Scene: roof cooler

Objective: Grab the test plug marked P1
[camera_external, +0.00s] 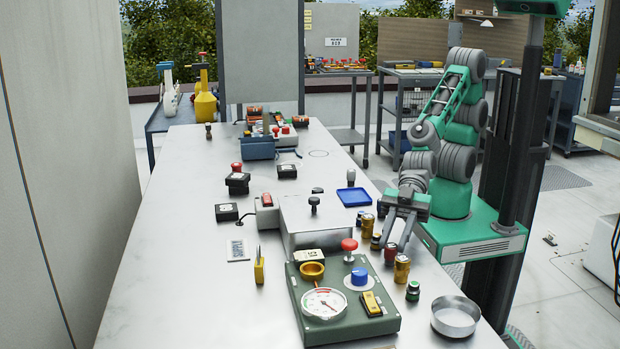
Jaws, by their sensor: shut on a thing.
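My gripper (395,244) points down at the right side of the long grey table, behind the green gauge panel. Its fingers are shut on a small dark red plug (391,256), which sits low between the fingertips, at or very near the tabletop. Gold-brown plugs stand on either side of it: one in front (401,270) and one behind (367,226). A dark plug (376,242) and a dark green-topped one (413,291) stand in the same row. No P1 marking is legible on any of them.
The green panel (376,328) with gauge, blue knob and red button lies left of the row. A round metal dish (455,316) stands at the front right. A blue tray (353,197) and a raised grey box (305,240) are near.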

